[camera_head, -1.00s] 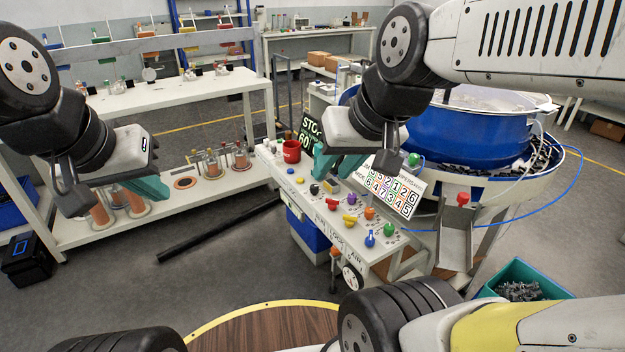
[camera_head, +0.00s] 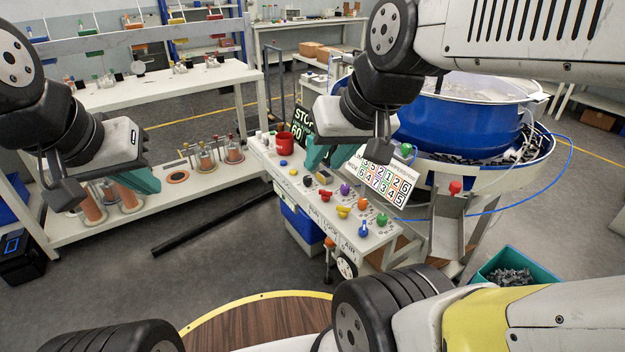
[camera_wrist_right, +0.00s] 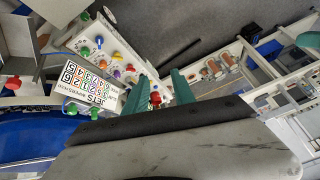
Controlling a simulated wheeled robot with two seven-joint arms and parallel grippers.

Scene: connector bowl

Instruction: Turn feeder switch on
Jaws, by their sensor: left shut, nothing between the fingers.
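The control panel (camera_head: 262,152) is a white slanted console with several coloured knobs and buttons, including a purple knob (camera_head: 345,188), an orange knob (camera_head: 361,205) and a yellow lever knob (camera_head: 343,211). Which one is the feeder switch I cannot tell; the labels are too small to read. My right gripper (camera_head: 318,155) hangs above the panel's far edge, near the number board (camera_head: 385,180). In the right wrist view its teal fingers (camera_wrist_right: 160,88) are apart, with nothing held between them. My left gripper (camera_head: 142,181) is shut and empty, left of the panel above the low bench.
The blue bowl feeder (camera_head: 455,125) and metal chute (camera_head: 447,225) are to the right. A teal bin (camera_head: 535,281) of dark parts is at lower right.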

